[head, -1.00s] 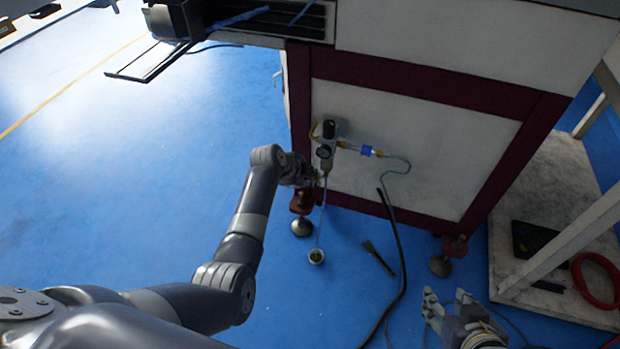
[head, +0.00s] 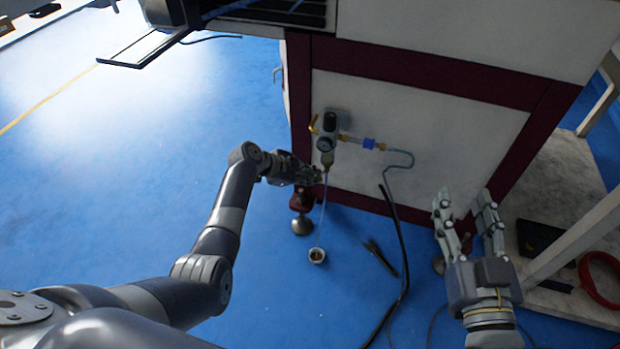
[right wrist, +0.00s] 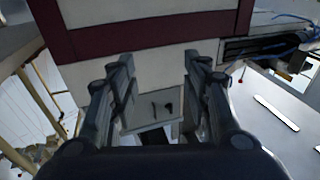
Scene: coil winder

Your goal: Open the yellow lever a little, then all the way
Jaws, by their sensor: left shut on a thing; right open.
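The yellow lever (head: 313,124) is small and sits at the left side of a grey air unit (head: 328,132) on the machine's white side panel. A thin tube hangs from the unit down to a small cup (head: 317,255) on the floor. My left gripper (head: 319,176) is below the lever, shut at the small fitting under the unit; its fingertips hide most of that fitting. My right gripper (head: 463,198) is open and empty in front of the panel's lower right corner. Its spread fingers also show in the right wrist view (right wrist: 157,85).
A brass and blue coupling (head: 368,143) and hose run right from the unit. A black cable (head: 402,250) and a dark tool (head: 380,257) lie on the blue floor. A pallet-like platform (head: 560,175) with a red ring (head: 588,290) stands at right. The floor at left is clear.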

